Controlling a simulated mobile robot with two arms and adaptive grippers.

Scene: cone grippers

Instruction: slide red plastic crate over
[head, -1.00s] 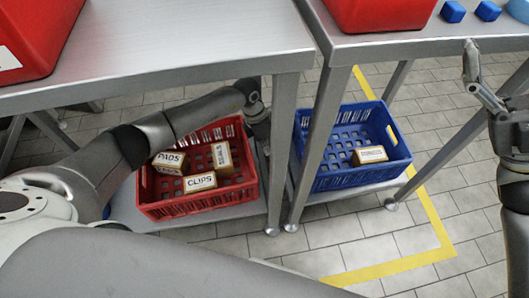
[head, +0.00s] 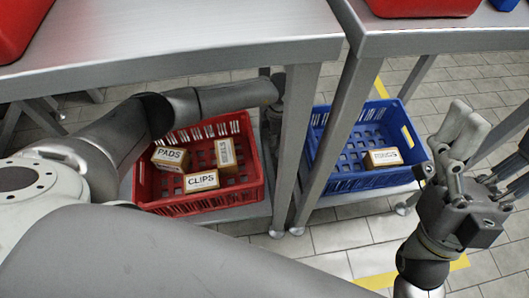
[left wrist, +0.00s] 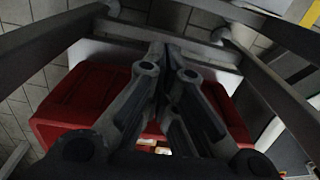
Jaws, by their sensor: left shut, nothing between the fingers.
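The red plastic crate (head: 205,205) sits on the lower shelf under the left table. It holds boxes marked PADS (head: 171,158) and CLIPS (head: 201,181), plus a third box (head: 226,153). My left arm reaches over the crate's back. My left gripper (head: 268,122) is partly hidden by the arm and table leg, at the crate's right side. In the left wrist view its fingers (left wrist: 170,60) are together and empty, with the red crate (left wrist: 75,105) beneath and beyond them; I cannot tell if they touch it. My right gripper (head: 464,135) hangs at the right, fingers upward and close together.
A blue crate (head: 352,182) with one box (head: 383,157) sits on the shelf to the right, beyond the table legs (head: 292,150). Red bins (head: 18,28) stand on the tabletops. Yellow floor tape (head: 375,281) runs over the tiles at the right.

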